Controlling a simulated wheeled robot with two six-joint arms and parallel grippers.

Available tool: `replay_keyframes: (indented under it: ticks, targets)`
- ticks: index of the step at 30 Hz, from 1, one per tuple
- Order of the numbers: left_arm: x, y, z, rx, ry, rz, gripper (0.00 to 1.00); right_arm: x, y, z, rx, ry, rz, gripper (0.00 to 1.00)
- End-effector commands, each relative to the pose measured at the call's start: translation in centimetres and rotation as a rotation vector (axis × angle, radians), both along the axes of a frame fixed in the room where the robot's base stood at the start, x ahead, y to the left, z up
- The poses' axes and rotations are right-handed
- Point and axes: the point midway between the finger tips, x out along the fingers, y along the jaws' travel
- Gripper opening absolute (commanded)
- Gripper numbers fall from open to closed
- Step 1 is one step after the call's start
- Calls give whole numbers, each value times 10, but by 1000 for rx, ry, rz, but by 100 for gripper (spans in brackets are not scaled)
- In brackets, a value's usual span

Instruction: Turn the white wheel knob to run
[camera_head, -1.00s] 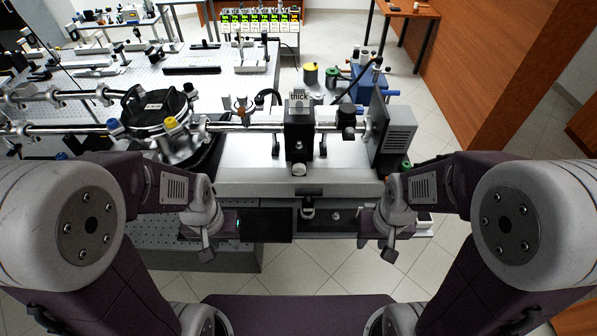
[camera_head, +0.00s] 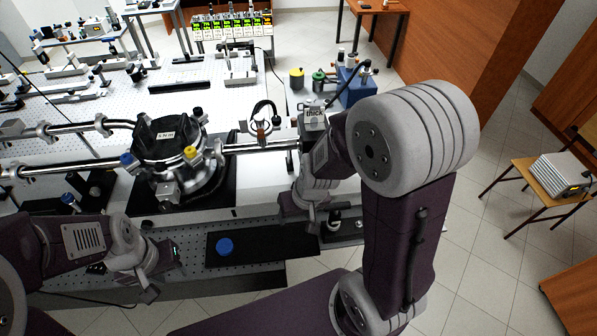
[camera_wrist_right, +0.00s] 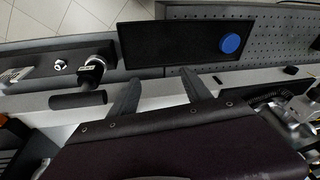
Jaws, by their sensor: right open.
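My right gripper (camera_head: 312,212) is in front of the optics bench, beside a small control panel; the right wrist view shows its two dark fingers (camera_wrist_right: 160,92) apart with nothing between them. A black knob with a white label (camera_wrist_right: 95,62) and a small white round knob (camera_wrist_right: 59,65) sit on that panel, left of the fingers. I cannot tell for sure which is the task's white wheel knob. The block labelled "thick" (camera_head: 314,115) is partly hidden by my right arm. My left gripper (camera_head: 150,288) hangs low at the left, near the bench edge; its opening is unclear.
A black tray (camera_head: 275,245) with a blue disc (camera_head: 225,246) lies on the bench's front strip, also visible in the right wrist view (camera_wrist_right: 175,45). A black round chamber (camera_head: 170,140) stands at left centre. Free floor lies to the right.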

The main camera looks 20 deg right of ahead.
Motion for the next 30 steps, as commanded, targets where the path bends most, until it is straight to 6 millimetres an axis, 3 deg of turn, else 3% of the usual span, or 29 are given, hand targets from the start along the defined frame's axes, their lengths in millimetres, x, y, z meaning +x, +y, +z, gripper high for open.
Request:
replay_keyframes:
  ticks: [1, 8, 12, 15, 18, 23, 30]
  targets:
    - [0, 0, 19, 0, 0, 0, 36, 8, 2, 16, 3, -18, -6, 57]
    - [0, 0, 73, 0, 0, 0, 36, 47, -6, 50, -63, -126, -72, 57]
    - [0, 0, 111, 0, 0, 0, 36, 59, -31, 70, -189, -152, -132, 57]
    - [0, 0, 132, 0, 0, 0, 36, 56, -54, 81, -304, -136, -169, 57]
    - [0, 0, 139, 0, 0, 0, 36, 51, -68, 81, -375, -113, -190, 57]
    - [0, 0, 134, 0, 0, 0, 36, 49, -73, 76, -395, -108, -195, 57]
    - [0, 0, 105, 0, 1, 0, 36, 61, -85, 34, -394, -106, -198, 57]
